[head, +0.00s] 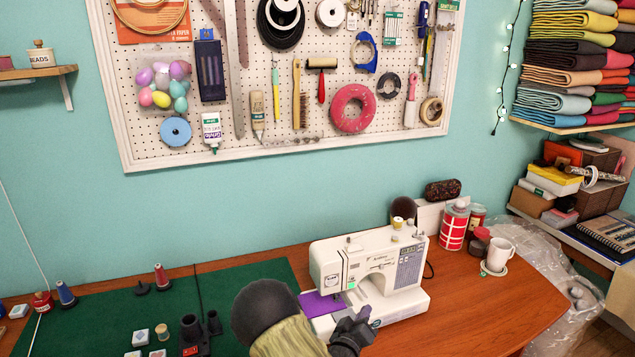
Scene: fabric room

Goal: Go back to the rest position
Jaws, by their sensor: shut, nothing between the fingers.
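My gripper (352,330) is in the lower middle of the head view, in front of the sewing machine. It is shut and holds nothing. My arm comes up from the bottom edge beside it. The white sewing machine (405,262) stands on the wooden table behind my gripper, with a purple cloth (318,303) at its left side. My arm and gripper hide part of the machine's lower front. Whether the gripper touches the machine or the cloth cannot be told.
A green mat (110,308) with thread spools and small blocks covers the table's left part. A red-and-white can (454,225) and a white mug (497,254) stand right of the machine. The wooden table (480,310) is clear at front right. A pegboard (150,120) hangs behind.

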